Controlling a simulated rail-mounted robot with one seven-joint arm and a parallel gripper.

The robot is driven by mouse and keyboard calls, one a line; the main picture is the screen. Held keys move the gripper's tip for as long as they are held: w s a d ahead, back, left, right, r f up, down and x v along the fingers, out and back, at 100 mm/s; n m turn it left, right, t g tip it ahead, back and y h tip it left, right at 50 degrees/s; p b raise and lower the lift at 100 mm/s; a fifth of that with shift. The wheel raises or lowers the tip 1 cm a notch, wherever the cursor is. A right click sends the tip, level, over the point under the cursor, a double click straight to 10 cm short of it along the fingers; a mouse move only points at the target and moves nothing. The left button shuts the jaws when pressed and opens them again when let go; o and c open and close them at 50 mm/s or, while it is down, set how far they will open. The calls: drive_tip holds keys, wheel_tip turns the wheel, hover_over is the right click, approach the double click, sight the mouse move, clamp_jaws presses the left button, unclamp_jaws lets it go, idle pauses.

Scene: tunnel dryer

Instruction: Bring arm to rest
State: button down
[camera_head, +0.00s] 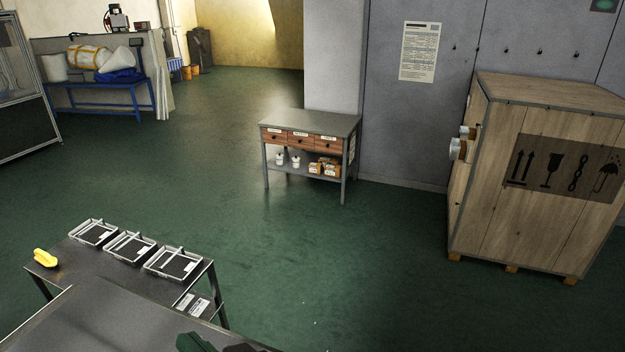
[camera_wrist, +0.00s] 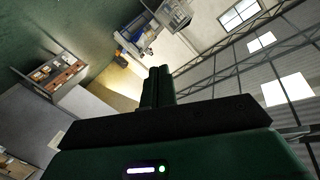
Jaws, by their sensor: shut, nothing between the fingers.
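My gripper (camera_wrist: 158,86) shows in the wrist view with its two dark green fingers together, shut and empty. It points out into the open room, and nothing touches it. In the head view only a dark green part of my arm shows at the bottom edge; the fingers are out of that view. The wrist view is tilted, with the floor at upper left and the roof at right.
A metal table (camera_head: 75,277) at lower left bears several trays (camera_head: 130,248) and a yellow object (camera_head: 44,258). A drawer workbench (camera_head: 311,124) stands mid-room. A large wooden crate (camera_head: 487,215) stands at right. The green floor (camera_head: 215,170) between them is clear.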

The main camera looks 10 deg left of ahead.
drive_tip(key=w+d+r+m+t+h+p, duration=0.1)
drive_tip(key=w+d+r+t+h, duration=0.15)
drive_tip(key=d+r+t, duration=0.35)
drive_tip(key=w+d+r+m+t+h, duration=0.1)
drive_tip(key=d+r+t+h, duration=0.2)
drive_tip(key=r, duration=0.4)
drive_tip(key=s+d+r+m+t+h, duration=0.1)
drive_tip(key=s+d+r+t+h, duration=0.2)
drive_tip(key=r, duration=0.3)
drive_tip(key=s+d+r+m+t+h+p, duration=0.1)
drive_tip(key=s+d+r+m+t+h, duration=0.1)
drive_tip(key=s+d+r+t+h, duration=0.1)
drive_tip(key=d+r+t+h, duration=0.1)
drive_tip(key=d+r+h, duration=0.1)
drive_tip(key=d+r, duration=0.1)
drive_tip(key=shift+r+t, duration=0.3)
drive_tip(key=shift+r, duration=0.3)
